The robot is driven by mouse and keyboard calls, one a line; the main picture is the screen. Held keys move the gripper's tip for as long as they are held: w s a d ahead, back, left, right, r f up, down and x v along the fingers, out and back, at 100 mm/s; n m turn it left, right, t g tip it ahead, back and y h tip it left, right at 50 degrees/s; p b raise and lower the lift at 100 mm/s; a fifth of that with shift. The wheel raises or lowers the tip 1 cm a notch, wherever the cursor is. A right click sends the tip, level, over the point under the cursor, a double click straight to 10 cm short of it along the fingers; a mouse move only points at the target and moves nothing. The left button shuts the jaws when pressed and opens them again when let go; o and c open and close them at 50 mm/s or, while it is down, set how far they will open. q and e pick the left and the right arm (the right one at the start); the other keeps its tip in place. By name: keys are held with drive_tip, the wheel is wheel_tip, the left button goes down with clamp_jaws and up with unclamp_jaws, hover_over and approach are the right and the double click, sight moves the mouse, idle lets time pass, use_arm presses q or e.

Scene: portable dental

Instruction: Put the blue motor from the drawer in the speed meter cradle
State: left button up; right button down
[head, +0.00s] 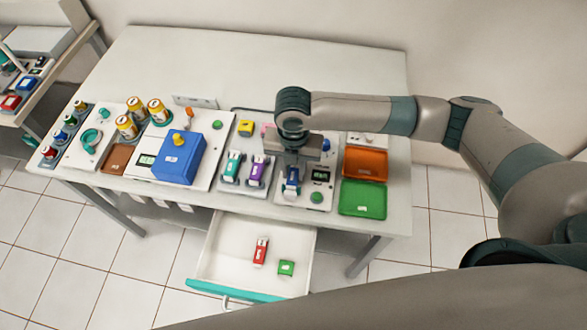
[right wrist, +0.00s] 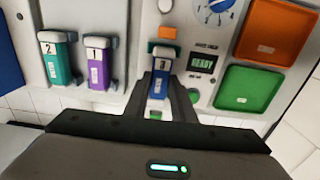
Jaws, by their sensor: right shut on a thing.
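The blue motor (head: 291,182), labelled 3 in the right wrist view (right wrist: 160,64), is upright between the fingers of my right gripper (head: 293,166). The motor is at the cradle spot on the speed meter panel (head: 314,208), left of the READY screen (right wrist: 202,62). The gripper and motor hide the cradle, so I cannot tell whether the motor touches its base. The drawer (head: 225,250) is open below the table. My left gripper is not in view.
A teal motor (head: 231,167) and a purple motor (head: 256,171) stand just left of the panel. An orange tray (head: 366,163) and a green tray (head: 362,199) lie right. The drawer holds a red motor (head: 261,250) and a green block (head: 286,268). The table's back is clear.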

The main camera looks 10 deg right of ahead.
drive_tip(key=shift+f+p, duration=0.1)
drive_tip(key=shift+p, duration=0.2)
idle(0.4)
drive_tip(key=c, duration=1.4)
unclamp_jaws()
wheel_tip(320, 180, up, 17)
drive_tip(key=b, duration=0.3)
drive_tip(key=shift+r+b, duration=0.2)
drive_tip(key=shift+b, duration=0.2)
